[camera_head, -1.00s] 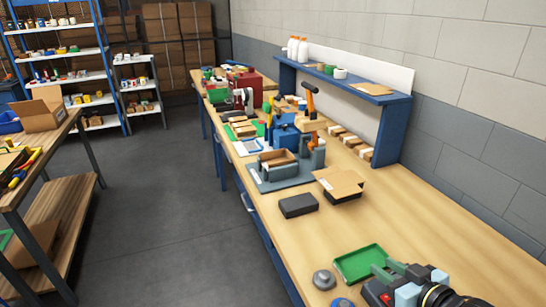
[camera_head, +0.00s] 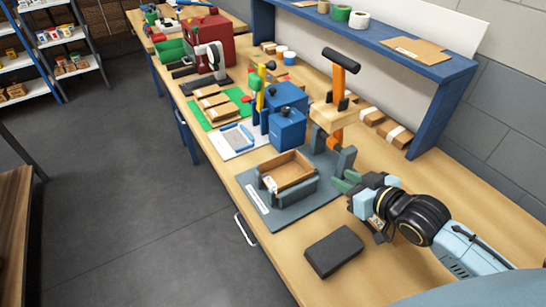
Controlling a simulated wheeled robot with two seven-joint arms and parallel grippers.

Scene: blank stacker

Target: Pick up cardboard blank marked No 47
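My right gripper (camera_head: 346,182) reaches in from the lower right, above the bench beside the grey fixture. Its two greenish fingers look apart, with nothing seen between them. The flat cardboard blank on a dark support, seen earlier right of the dark block, does not show now; my gripper and forearm cover that area. A flat brown cardboard piece (camera_head: 416,50) lies on the blue shelf. I cannot read No 47 anywhere. My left gripper is not in view.
The grey fixture (camera_head: 258,214) holds an open cardboard box (camera_head: 287,170). A dark block (camera_head: 333,251) lies at the bench's front. Blue machines (camera_head: 287,127) and an orange-handled press (camera_head: 338,92) stand behind. The blue shelf (camera_head: 440,70) limits room at the back right.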

